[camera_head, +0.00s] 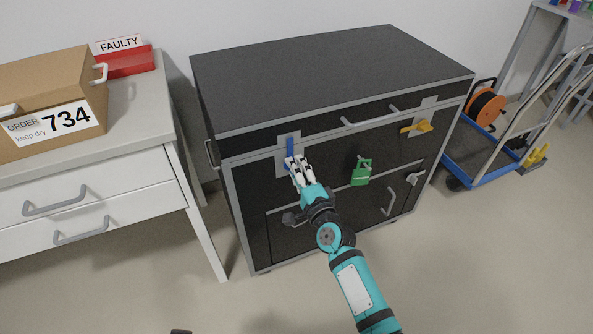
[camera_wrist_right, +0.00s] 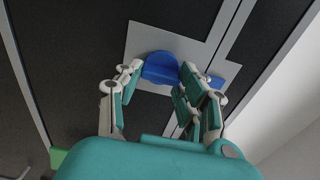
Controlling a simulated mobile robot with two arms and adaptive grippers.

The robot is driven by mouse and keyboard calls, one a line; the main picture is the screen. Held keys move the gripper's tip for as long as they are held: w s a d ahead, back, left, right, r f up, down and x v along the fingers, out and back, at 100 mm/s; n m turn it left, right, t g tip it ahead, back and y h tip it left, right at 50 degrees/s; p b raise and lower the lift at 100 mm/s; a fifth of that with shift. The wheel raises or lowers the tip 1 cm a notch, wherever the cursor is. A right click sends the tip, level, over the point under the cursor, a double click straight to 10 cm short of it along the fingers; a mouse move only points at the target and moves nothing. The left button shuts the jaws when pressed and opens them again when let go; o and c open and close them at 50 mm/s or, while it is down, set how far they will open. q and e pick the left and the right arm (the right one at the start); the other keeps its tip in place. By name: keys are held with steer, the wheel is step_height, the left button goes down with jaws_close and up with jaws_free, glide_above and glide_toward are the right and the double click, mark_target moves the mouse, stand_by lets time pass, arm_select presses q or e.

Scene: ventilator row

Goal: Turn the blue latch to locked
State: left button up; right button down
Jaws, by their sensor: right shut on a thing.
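The blue latch (camera_head: 290,147) is on a grey plate at the front left of the black case (camera_head: 330,75). Its visible blue part stands roughly upright in the head view; its lower part is partly hidden by my fingers. My right gripper (camera_head: 297,166) is shut on the latch. In the right wrist view the blue latch (camera_wrist_right: 160,68) sits between the two fingers of my right gripper (camera_wrist_right: 158,82). A smaller blue piece (camera_wrist_right: 216,82) shows beside the right finger.
A white drawer cabinet (camera_head: 100,190) stands left, holding a cardboard box (camera_head: 50,95). A blue-edged cart (camera_head: 480,155) stands right. Floor in front is clear.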

steer(key=c, duration=0.8)
jaws_free()
steer(key=v, duration=1.2)
